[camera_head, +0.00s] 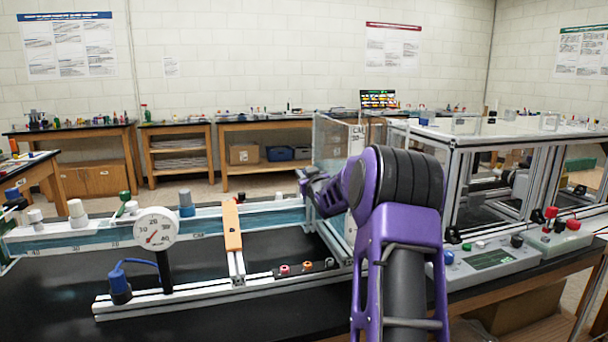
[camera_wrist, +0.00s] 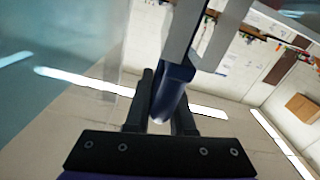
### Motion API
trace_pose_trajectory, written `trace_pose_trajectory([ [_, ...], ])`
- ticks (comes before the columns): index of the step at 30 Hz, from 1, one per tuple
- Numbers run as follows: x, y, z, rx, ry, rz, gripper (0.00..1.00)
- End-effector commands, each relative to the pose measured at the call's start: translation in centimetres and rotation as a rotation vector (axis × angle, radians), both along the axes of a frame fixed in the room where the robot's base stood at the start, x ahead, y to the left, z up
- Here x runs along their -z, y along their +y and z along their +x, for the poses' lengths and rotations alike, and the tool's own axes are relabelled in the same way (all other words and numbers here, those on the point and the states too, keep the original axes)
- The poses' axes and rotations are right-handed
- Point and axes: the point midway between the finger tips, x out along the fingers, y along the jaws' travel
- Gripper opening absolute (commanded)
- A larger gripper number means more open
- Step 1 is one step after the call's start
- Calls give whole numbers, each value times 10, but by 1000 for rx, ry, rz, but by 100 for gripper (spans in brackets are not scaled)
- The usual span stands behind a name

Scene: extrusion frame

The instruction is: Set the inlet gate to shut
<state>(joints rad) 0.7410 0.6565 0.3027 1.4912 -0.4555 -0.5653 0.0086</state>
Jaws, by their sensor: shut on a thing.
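In the wrist view my gripper (camera_wrist: 163,92) has its two dark fingers shut on a dark blue rounded handle (camera_wrist: 177,80). The handle sits at the end of a pale grey bar (camera_wrist: 183,35) that runs to the top of the picture. I take this to be the inlet gate's handle, but no label shows. In the head view my purple arm reaches to a clear-walled tank end (camera_head: 331,137) right of the long water channel (camera_head: 265,219). The fingers and handle cannot be made out there, and the gate's setting cannot be read.
A white dial gauge (camera_head: 156,229) and an orange block (camera_head: 232,226) stand left of my arm. A control box (camera_head: 493,262) with a small screen and a box with red knobs (camera_head: 556,238) are at right. An aluminium-framed enclosure (camera_head: 460,180) stands behind them.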

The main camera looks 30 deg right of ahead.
Motion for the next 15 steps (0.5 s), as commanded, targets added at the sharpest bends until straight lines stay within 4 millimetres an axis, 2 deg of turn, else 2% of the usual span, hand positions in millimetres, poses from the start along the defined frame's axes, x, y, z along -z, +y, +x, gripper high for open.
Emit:
trace_pose_trajectory([
  [1, 6, -2, -1, 3, 11, 4, 0],
  [6, 7, -2, -2, 3, 15, 5, 0],
  [7, 8, -2, -2, 3, 16, 5, 25],
  [9, 7, -2, -1, 3, 16, 5, 38],
  [11, 7, -2, -1, 3, 14, 5, 49],
  [15, 5, -1, -1, 2, 11, 4, 50],
])
